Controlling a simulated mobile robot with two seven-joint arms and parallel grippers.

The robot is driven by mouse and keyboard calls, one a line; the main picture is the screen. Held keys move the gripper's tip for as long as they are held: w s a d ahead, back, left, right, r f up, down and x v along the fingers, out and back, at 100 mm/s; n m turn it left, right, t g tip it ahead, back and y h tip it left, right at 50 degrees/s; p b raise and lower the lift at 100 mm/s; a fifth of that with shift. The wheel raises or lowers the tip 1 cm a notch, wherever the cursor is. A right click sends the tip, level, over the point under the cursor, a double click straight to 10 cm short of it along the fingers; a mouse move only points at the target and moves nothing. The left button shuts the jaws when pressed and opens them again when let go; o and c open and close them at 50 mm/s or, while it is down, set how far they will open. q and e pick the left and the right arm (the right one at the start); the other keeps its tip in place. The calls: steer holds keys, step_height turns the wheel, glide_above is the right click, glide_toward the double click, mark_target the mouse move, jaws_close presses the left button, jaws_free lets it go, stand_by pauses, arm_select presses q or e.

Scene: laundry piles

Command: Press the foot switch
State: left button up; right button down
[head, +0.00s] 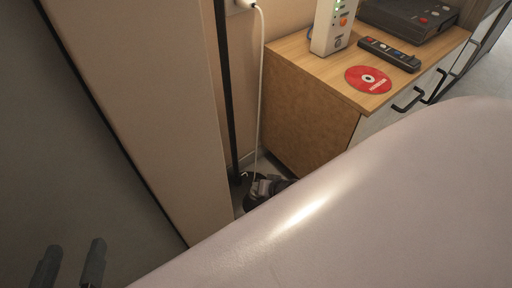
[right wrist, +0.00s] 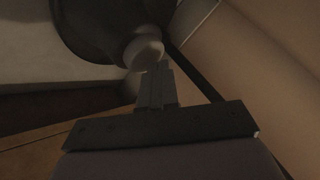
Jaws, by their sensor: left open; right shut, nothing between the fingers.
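A pale, rounded knob that looks like the foot switch (right wrist: 143,48) shows in the right wrist view, against a dark round base (right wrist: 95,25). My right gripper (right wrist: 158,72) is shut and empty, its fingertips right at the knob's lower edge. I cannot tell whether they touch it. In the head view my right gripper (head: 268,186) is low near the floor by the dark pole, mostly hidden behind my large pale arm; the switch cannot be made out there. My left gripper (head: 72,266) is open and empty at the lower left.
A thin dark pole (head: 226,90) stands beside a beige panel (head: 150,90). A white cord (head: 261,90) hangs from a wall socket. A wooden cabinet (head: 305,118) at right carries a red disc (head: 360,85), a remote (head: 390,54), a white device (head: 330,28) and a black player (head: 410,18).

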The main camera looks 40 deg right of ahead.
steer(key=shift+f, duration=0.2)
stand_by(0.3)
steer(key=shift+r+p, duration=0.35)
steer(key=shift+r, duration=0.05)
step_height(320, 180, up, 6)
steer(key=p, duration=0.5)
steer(key=shift+p, duration=0.3)
steer(key=shift+r, duration=0.1)
